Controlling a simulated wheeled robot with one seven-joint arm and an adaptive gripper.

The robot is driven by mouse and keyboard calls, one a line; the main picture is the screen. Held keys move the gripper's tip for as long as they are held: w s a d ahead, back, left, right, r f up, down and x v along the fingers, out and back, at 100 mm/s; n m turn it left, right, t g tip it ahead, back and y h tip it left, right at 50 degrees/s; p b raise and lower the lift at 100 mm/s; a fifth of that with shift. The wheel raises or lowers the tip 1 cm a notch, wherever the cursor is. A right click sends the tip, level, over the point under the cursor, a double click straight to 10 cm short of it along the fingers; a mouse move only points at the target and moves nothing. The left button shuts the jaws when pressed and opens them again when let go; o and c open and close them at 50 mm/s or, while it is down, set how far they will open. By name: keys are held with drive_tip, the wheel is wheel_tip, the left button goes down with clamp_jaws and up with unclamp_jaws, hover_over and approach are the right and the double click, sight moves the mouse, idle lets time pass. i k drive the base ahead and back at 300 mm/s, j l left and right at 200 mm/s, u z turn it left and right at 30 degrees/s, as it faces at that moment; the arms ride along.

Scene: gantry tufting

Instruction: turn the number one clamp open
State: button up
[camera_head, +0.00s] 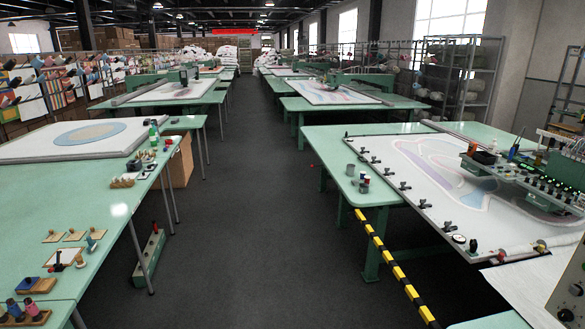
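A row of several small black clamps runs along the left edge of the white framed cloth (395,205) on the right-hand green table. The nearest clamps sit at the front left corner, one black clamp (449,226) beside a round dial and another black clamp (473,245) right of it. Further clamps, such as this middle clamp (404,186) and this far clamp (362,150), lead away toward the back. No numbers can be read on them, so I cannot tell which is number one, nor whether each is open or shut. My gripper is not in view.
A dark grey aisle (240,240) runs clear between the table rows. Small grey cups (364,187) stand on that table. A left green table (75,210) carries spools and wooden blocks. A beige knobbed box (565,285) fills the lower right.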

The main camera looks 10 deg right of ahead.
sight(447, 224)
drive_tip(key=i+z, duration=0.2)
drive_tip(key=i, duration=0.4)
drive_tip(key=i+z, duration=0.2)
drive_tip(key=i, duration=0.4)
drive_tip(key=i+j+z, duration=0.2)
drive_tip(key=i, duration=0.4)
drive_tip(key=i+l+z, duration=0.2)
drive_tip(key=i+l, duration=0.15)
drive_tip(key=i+l+z, duration=0.25)
drive_tip(key=i, duration=0.3)
